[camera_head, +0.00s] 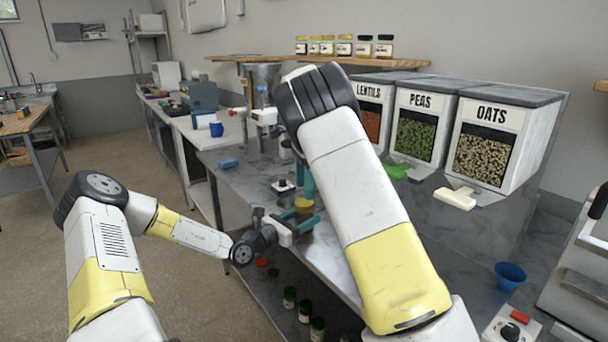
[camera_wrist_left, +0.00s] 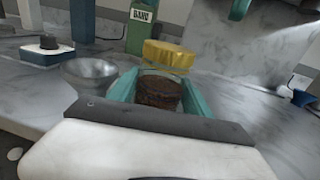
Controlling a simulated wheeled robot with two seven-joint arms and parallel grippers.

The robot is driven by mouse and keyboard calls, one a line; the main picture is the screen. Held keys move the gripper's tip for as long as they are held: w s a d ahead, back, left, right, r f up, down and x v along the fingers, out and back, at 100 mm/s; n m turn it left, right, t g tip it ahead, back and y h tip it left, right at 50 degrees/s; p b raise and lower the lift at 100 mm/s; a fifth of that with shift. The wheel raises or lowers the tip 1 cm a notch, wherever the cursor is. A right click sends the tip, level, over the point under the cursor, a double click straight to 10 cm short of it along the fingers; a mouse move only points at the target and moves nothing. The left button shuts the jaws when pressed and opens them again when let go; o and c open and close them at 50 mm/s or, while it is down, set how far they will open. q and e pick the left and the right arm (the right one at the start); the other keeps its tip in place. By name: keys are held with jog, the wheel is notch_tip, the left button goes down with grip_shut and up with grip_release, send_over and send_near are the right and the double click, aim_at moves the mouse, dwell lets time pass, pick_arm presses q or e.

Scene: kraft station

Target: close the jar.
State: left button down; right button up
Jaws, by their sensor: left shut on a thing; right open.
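The jar (camera_wrist_left: 158,92) is clear glass with dark brown contents. My left gripper's teal fingers stand on both sides of it and are shut on it. A gold lid (camera_wrist_left: 168,56) is over the jar's mouth; I cannot tell whether it is seated or screwed down. In the head view the gold lid (camera_head: 303,204) shows just above my left gripper (camera_head: 305,222). My right gripper (camera_head: 302,178) is open, pointing down above the lid, partly hidden behind my right arm. One teal fingertip (camera_wrist_left: 240,10) shows at the top of the left wrist view.
A metal bowl (camera_wrist_left: 90,74) and a dark-topped device (camera_wrist_left: 47,48) stand left of the jar. Dispensers of lentils, peas (camera_head: 415,136) and oats (camera_head: 482,158) line the back. A blue cup (camera_head: 509,276) stands at right. Several dark jars (camera_head: 304,311) are on the lower shelf.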

jog(key=n, duration=0.4)
jog(key=shift+r+n, duration=0.1)
jog(key=shift+n, duration=0.3)
jog(key=n, duration=0.4)
jog(key=shift+r+n, duration=0.2)
jog(key=shift+n, duration=0.1)
jog(key=n, duration=0.4)
jog(key=shift+r+n, duration=0.1)
jog(key=shift+n, duration=0.2)
jog(key=n, duration=0.4)
jog(key=shift+w+r, duration=0.1)
jog(key=shift+r, duration=0.1)
jog(key=n, duration=0.5)
jog(key=shift+r, duration=0.25)
jog(key=n, duration=0.4)
jog(key=shift+w+r+n, duration=0.1)
jog(key=shift+r+n, duration=0.1)
jog(key=shift+n, duration=0.1)
jog(key=n, duration=0.3)
jog(key=shift+r+n, duration=0.25)
jog(key=shift+n, duration=0.15)
jog(key=n, duration=0.4)
jog(key=shift+w+r, duration=0.1)
jog(key=shift+r, duration=0.1)
